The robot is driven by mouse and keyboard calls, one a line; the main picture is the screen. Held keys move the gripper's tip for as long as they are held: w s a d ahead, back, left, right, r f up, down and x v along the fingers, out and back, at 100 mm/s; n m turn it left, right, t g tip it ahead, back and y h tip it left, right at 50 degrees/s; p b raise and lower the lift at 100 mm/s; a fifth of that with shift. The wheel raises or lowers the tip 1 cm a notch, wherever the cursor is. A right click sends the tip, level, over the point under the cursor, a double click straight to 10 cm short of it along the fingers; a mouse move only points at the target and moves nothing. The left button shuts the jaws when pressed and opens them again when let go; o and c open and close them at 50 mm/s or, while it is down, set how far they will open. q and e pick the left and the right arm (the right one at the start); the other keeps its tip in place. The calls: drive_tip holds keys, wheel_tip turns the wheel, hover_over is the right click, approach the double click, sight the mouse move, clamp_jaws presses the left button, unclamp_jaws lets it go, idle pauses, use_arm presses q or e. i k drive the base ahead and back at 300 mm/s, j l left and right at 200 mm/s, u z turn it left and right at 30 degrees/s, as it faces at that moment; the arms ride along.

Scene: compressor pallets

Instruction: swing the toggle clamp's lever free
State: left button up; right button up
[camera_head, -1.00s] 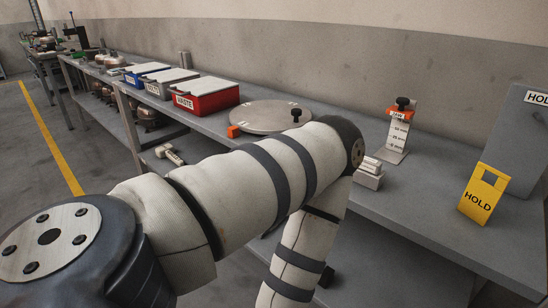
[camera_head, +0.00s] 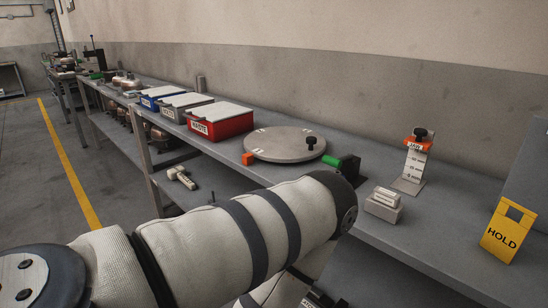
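I cannot say for certain which thing is the toggle clamp. A green handle (camera_head: 334,161) on a dark base (camera_head: 348,172) lies on the bench just right of the round grey plate (camera_head: 291,146), and its lower part is partly hidden by my arm. Another green part (camera_head: 109,76) stands far off at the back left, too small to make out. My arm comes in from the lower left, bends at its elbow below the round plate and runs down out of the picture. Neither gripper shows.
The round plate carries a black knob (camera_head: 312,144), with an orange block (camera_head: 248,158) at its edge. Red (camera_head: 230,128), grey and blue lidded bins line the bench leftward. A grey block (camera_head: 384,207), a labelled gauge stand (camera_head: 414,165) and a yellow HOLD tag (camera_head: 503,232) stand right.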

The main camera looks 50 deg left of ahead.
sight(337, 163)
drive_tip(key=i+j+u, duration=0.1)
drive_tip(key=u, duration=1.05)
drive_tip(key=j, duration=0.1)
